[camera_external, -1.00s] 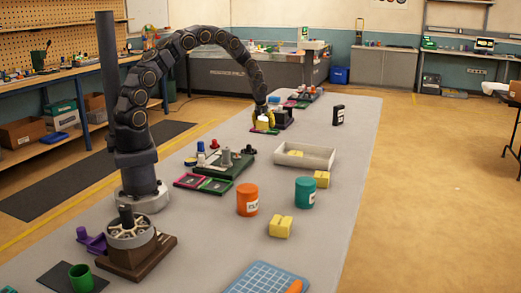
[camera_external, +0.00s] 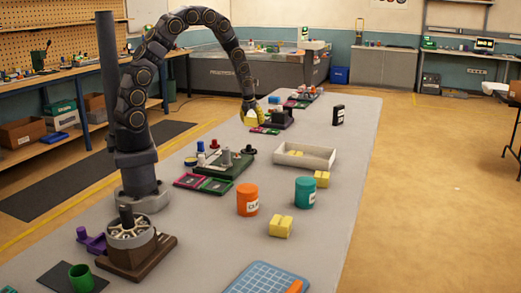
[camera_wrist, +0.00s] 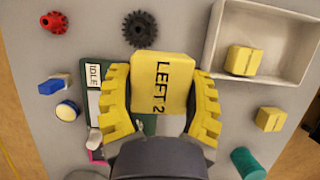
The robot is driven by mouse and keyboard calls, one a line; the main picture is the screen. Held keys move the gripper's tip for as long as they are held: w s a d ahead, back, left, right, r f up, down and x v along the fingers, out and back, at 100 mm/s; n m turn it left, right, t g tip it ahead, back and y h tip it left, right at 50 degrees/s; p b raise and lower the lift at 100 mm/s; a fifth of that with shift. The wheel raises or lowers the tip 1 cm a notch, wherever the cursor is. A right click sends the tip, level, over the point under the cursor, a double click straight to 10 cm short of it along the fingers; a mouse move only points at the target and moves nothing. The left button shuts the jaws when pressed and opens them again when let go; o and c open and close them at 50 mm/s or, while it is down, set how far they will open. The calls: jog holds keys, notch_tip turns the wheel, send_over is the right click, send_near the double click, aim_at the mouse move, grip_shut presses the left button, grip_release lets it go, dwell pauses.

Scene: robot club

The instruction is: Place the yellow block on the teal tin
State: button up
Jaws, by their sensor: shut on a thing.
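My gripper (camera_external: 251,117) is near the far part of the table in the external view. In the wrist view, its yellow ridged fingers (camera_wrist: 162,98) are shut on a yellow block (camera_wrist: 163,75) lettered "LEFT 2", holding it between them. The teal tin (camera_external: 305,192) stands upright on the table, right of the orange tin, well nearer the external camera than my gripper. The teal tin also shows at the lower right of the wrist view (camera_wrist: 247,163), apart from the held block. Its top is bare in the external view.
More yellow blocks lie in the pale tray (camera_external: 330,162), beside it (camera_external: 322,179), and in front of the tins (camera_external: 281,227). The orange tin (camera_external: 247,200) is left of the teal one. A green board with pegs (camera_external: 223,168) and a black upright item (camera_external: 338,115) are nearby.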

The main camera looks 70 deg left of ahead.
jog(key=s+d+r+m+t+h, duration=0.1)
jog(key=d+r+m, duration=0.2)
jog(key=d, duration=0.7)
jog(key=s+d+r+m, duration=0.2)
jog(key=d, duration=0.8)
jog(key=s+d+r+m+h, duration=0.2)
jog(key=s+d+r+m, duration=0.15)
jog(key=s+d, duration=0.65)
send_over(308, 180)
jog(key=s, duration=0.1)
jog(key=shift+m, duration=0.35)
notch_tip(308, 180, down, 10)
jog(key=shift+f, duration=0.2)
jog(key=shift+w+d+f, duration=0.1)
jog(key=shift+f, duration=1.7)
jog(key=shift+f, duration=0.15)
